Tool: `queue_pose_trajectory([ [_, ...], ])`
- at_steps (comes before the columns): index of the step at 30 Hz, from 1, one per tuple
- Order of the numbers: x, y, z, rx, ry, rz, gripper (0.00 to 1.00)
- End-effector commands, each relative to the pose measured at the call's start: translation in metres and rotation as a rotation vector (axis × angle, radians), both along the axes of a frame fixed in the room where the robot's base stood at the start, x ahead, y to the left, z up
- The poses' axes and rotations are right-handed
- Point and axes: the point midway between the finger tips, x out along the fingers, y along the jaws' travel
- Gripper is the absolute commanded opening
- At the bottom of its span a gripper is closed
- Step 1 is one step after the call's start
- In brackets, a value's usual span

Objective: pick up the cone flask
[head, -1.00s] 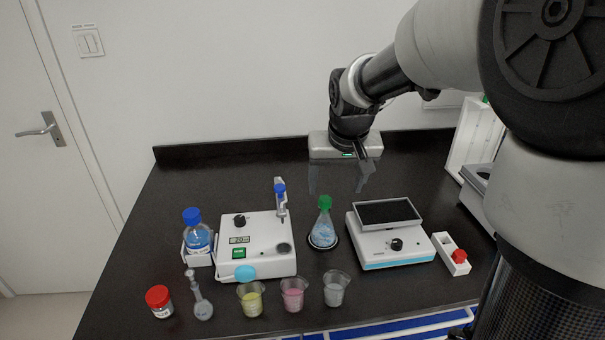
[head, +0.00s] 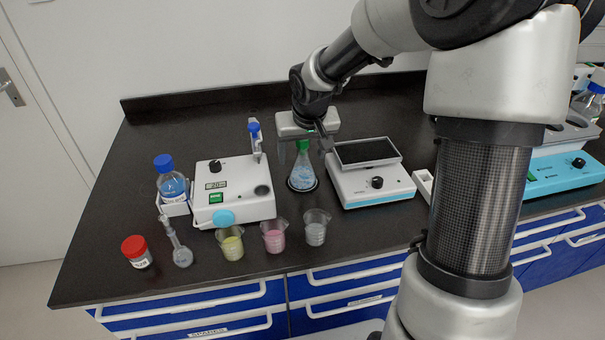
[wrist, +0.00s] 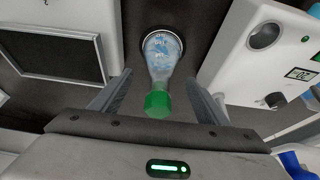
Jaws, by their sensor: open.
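The cone flask (head: 302,168) is clear with blue markings and a green cap. It stands upright on a dark round base between the white dispenser device and the balance-like device. My gripper (head: 303,150) is open and points down at the flask, with its body above the green cap. In the wrist view, the flask (wrist: 161,60) shows with its green cap nearest the camera. The cap lies between the two fingers of my gripper (wrist: 158,98).
A white device with a pipette stand (head: 234,192) is to the left, and a device with a dark tray (head: 370,180) is close on the right. Several beakers, including a pink one (head: 274,237), stand in front. A blue-capped bottle (head: 171,182) and a red-capped jar (head: 137,252) are farther left.

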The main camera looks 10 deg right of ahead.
Motion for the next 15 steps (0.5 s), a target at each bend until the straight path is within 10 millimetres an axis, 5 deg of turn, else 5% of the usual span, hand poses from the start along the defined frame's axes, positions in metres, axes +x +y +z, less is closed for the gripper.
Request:
queue_pose_trajectory([
  [7, 0.011, 0.000, -0.039, 0.001, 0.003, 0.002, 0.69],
  [15, 0.015, -0.001, -0.044, 0.000, 0.001, 0.000, 0.69],
])
